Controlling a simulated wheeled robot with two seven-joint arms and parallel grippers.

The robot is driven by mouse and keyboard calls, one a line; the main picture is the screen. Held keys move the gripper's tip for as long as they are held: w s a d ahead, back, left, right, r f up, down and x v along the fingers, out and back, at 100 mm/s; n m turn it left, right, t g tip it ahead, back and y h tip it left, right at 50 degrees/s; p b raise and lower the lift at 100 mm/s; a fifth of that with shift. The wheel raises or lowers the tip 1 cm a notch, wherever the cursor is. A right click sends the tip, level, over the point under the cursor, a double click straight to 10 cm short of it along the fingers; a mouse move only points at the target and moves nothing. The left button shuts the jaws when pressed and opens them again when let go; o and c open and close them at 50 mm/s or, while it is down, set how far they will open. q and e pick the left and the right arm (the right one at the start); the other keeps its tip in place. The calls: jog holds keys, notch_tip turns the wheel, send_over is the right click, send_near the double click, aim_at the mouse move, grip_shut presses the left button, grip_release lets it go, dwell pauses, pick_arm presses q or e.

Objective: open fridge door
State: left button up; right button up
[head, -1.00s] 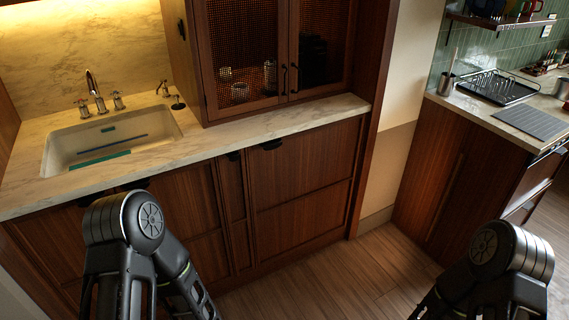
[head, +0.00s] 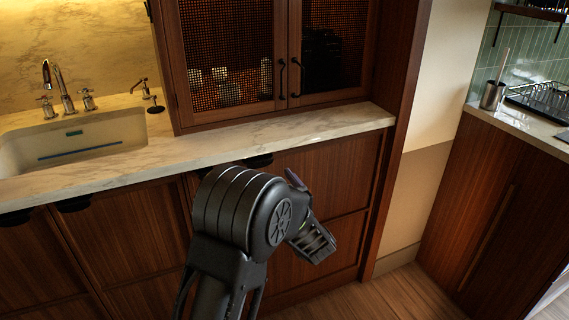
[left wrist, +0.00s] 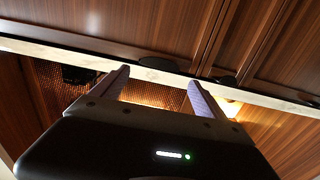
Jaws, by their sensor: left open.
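A wide wooden front panel (head: 335,170) sits under the marble counter, with a dark handle (head: 258,161) at its upper left edge. No front is marked as the fridge, so I cannot tell for sure which is its door. My left gripper (head: 297,183) is in front of this panel, partly hidden by my own arm. In the left wrist view, which looks upside down, the gripper (left wrist: 158,78) is open and empty. Its two fingers point toward the counter edge, and a dark handle (left wrist: 163,63) shows just beyond them. Contact is not visible. My right gripper is out of view.
The marble counter (head: 300,132) overhangs the fronts, with a sink (head: 80,142) at left and a mesh-door cabinet (head: 230,55) above. Other fronts have dark handles (head: 73,204). Wooden floor (head: 410,298) is clear at right, before another counter (head: 490,205).

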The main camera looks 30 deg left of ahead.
aim_at(261, 164)
pick_arm(q)
jog(key=shift+x, duration=3.9)
jog(key=shift+c, duration=0.2)
grip_shut()
jog(key=shift+d, duration=0.1)
